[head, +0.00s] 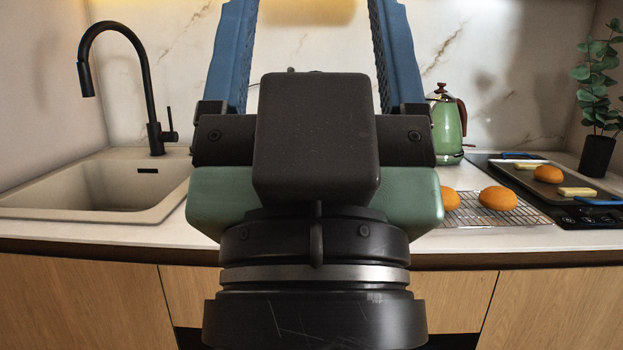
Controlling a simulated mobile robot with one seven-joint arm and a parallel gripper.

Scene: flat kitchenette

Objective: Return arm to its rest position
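My gripper (313,25) fills the middle of the head view, seen from behind its dark wrist and body. Its two blue fingers point up and stand wide apart. Their tips run out of the top of the picture. The gripper is above the front of the counter and touches nothing that I can see. It hides the middle of the counter.
A sink (115,190) with a tall black faucet (150,95) is at left. At right are a green kettle (447,128), a wire rack (475,212) with orange-brown buns (497,198), a black cooktop (580,215) with a tray of food, and a potted plant (597,155).

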